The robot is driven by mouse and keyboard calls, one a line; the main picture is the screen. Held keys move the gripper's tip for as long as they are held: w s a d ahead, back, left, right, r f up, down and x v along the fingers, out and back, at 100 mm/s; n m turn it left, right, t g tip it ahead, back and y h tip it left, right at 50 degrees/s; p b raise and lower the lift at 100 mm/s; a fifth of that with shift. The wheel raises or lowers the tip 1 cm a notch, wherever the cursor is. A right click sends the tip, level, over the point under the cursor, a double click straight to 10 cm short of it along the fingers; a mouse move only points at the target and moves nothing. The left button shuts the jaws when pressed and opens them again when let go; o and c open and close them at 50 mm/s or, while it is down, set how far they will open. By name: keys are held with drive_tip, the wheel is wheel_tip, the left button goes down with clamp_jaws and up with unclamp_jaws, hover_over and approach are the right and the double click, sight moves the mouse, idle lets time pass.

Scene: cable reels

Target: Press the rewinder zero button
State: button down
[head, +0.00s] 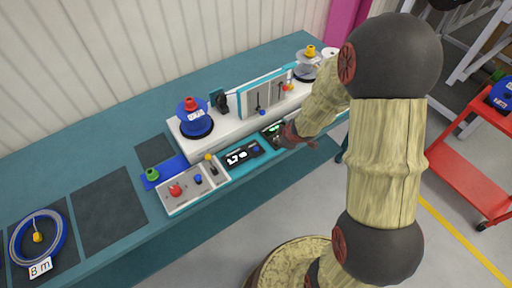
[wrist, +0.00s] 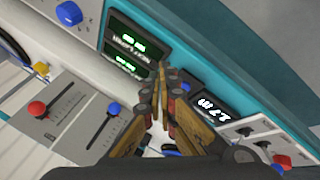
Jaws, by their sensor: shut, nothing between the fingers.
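The rewinder's control strip is a dark panel with a white-digit length display (head: 240,156), which shows upside down in the wrist view (wrist: 212,103). A small blue button (head: 256,148) sits just right of this display in the head view. It also shows in the wrist view (wrist: 186,87), beside my gripper's fingers and partly covered. No label on it is readable. My gripper (wrist: 161,67) is shut and empty, with its tips between the white-digit display and a green-digit display (wrist: 125,48). In the head view my gripper (head: 288,134) is over the strip; I cannot tell whether it touches.
A blue reel (head: 192,112) stands on the white machine housing. A control box (head: 190,188) with a red knob sits to the left. An upright panel with levers (head: 263,94) stands behind the strip. A red cart (head: 470,155) is on the right.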

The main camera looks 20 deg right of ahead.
drive_tip(key=w+a+r+n+t+y, duration=0.2)
drive_tip(key=w+a+r+n+y, duration=0.2)
drive_tip(key=a, duration=0.4)
drive_tip(key=shift+w+a+r, duration=0.15)
drive_tip(key=shift+w+a, duration=0.15)
drive_tip(key=shift+a, duration=0.05)
drive_tip(key=b, duration=0.8)
hover_over(255, 150)
wheel_tip(255, 150, down, 8)
drive_tip(key=shift+r, duration=0.25)
drive_tip(key=shift+w+f+b, duration=0.1)
drive_tip(key=shift+f+b, duration=0.25)
drive_tip(key=shift+f, duration=0.3)
drive_tip(key=shift+f, duration=0.1)
drive_tip(key=shift+f, duration=0.3)
